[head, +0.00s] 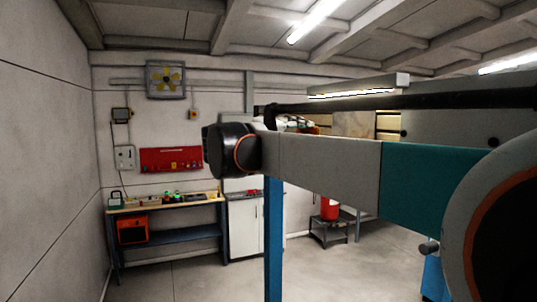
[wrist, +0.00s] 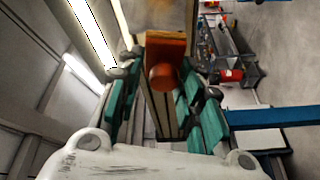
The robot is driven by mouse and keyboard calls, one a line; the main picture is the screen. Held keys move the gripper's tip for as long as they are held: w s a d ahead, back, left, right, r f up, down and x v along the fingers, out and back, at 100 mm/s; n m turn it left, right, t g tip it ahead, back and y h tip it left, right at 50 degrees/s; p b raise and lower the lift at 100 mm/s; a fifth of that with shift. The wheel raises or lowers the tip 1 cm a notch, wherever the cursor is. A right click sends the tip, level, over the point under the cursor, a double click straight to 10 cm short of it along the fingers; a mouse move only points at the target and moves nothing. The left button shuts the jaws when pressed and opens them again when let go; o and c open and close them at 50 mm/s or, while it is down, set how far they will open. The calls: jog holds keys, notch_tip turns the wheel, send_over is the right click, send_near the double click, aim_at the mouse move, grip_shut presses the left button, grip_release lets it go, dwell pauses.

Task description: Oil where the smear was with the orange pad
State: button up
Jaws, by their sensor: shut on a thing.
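The orange pad (wrist: 166,47) is a block with a rounded orange knob on it, in the upper middle of the wrist view. My gripper (wrist: 163,66) is shut on it, with teal and grey finger links on both sides. No smear or oiled spot can be told in either view. I cannot tell whether the pad touches a surface.
A blue post (head: 273,240) stands below my arm, and a blue beam (wrist: 268,118) shows at right in the wrist view. A workbench (head: 165,205) and white cabinet (head: 244,225) stand along the back wall. A red canister (head: 329,208) sits on a low cart. Floor at left front is clear.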

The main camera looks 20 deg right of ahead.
jog(key=shift+w+d+r, duration=0.1)
jog(key=shift+d+r, duration=0.1)
jog(key=shift+d, duration=0.75)
jog(key=shift+d+r, duration=0.15)
jog(key=shift+d, duration=0.85)
jog(key=shift+w+d+r, duration=0.1)
jog(key=shift+d+r, duration=0.1)
jog(key=shift+d, duration=0.75)
jog(key=shift+d, duration=0.1)
grip_shut()
jog(key=shift+d, duration=0.2)
jog(key=shift+s, duration=0.1)
